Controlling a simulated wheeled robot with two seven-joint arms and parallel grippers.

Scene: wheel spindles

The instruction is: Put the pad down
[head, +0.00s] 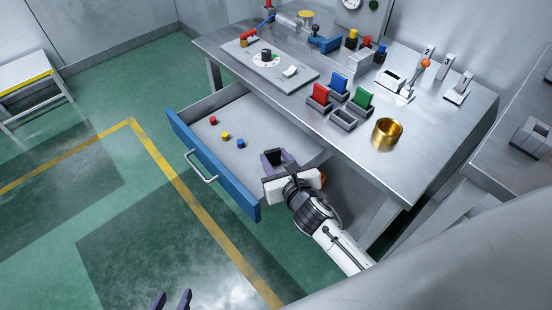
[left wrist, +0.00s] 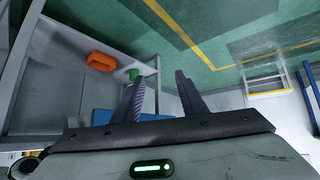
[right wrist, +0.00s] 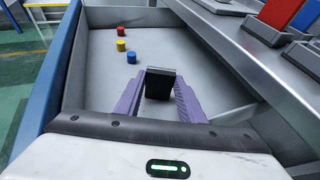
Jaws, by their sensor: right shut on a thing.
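A black pad (right wrist: 160,84) stands between the purple fingers of my right gripper (right wrist: 158,98) in the right wrist view. In the head view the pad (head: 273,157) is small and dark at the tips of the right gripper (head: 276,162). My right gripper is shut on the pad, over the front right part of the open drawer (head: 255,112). I cannot tell whether the pad touches the drawer floor. My left gripper (head: 172,301) shows only its fingertips at the bottom edge of the head view. In the left wrist view its fingers (left wrist: 160,88) are apart and empty.
Red (head: 213,120), yellow (head: 225,135) and blue (head: 241,143) cylinders lie at the drawer's left. The drawer's blue front (head: 180,130) sticks out from the metal bench (head: 340,150). A brass cup (head: 387,134) and colored blocks in holders stand on the bench. The drawer's middle is clear.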

